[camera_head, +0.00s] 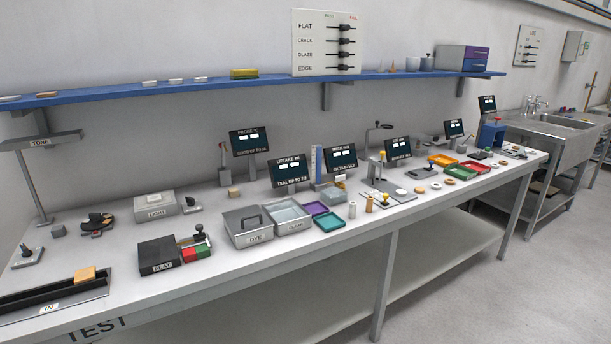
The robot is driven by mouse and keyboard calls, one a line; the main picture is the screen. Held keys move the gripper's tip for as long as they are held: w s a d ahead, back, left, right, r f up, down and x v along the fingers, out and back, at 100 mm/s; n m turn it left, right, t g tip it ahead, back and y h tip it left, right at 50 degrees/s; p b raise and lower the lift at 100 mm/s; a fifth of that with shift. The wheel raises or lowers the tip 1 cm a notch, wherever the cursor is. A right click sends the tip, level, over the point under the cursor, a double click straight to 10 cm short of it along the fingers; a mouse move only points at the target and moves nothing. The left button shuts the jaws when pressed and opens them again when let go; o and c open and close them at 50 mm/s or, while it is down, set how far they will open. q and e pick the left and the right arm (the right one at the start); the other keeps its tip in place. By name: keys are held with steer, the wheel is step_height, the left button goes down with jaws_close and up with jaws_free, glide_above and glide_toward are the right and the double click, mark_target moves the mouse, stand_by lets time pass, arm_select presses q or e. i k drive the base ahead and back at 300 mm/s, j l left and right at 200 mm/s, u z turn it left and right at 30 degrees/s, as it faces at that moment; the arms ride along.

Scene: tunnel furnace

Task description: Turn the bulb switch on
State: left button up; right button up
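No thing in view is readably labelled as the bulb switch. A small grey plate with an upright knob or lever (27,256) sits at the left of the bench, below the grey stand marked TONE (42,141). A similar small lever switch (190,205) sits just right of the pale box marked LIGHT (155,207). I cannot tell which of them is the bulb switch, nor their on or off positions. No lit bulb is visible. Neither of my grippers is in view.
The long white bench (270,285) is crowded with a black block marked FLAT (158,256), a grey DYE box (248,227), trays and dark display screens (290,171). A blue shelf (200,88) runs along the wall above. A metal sink (565,125) stands at far right.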

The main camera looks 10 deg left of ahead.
mark_target(190, 201)
steer(key=i+u, duration=0.4)
steer(key=i+l+u, duration=0.15)
steer(key=u, duration=0.2)
steer(key=i+l+u, duration=0.25)
steer(key=i+u, duration=0.15)
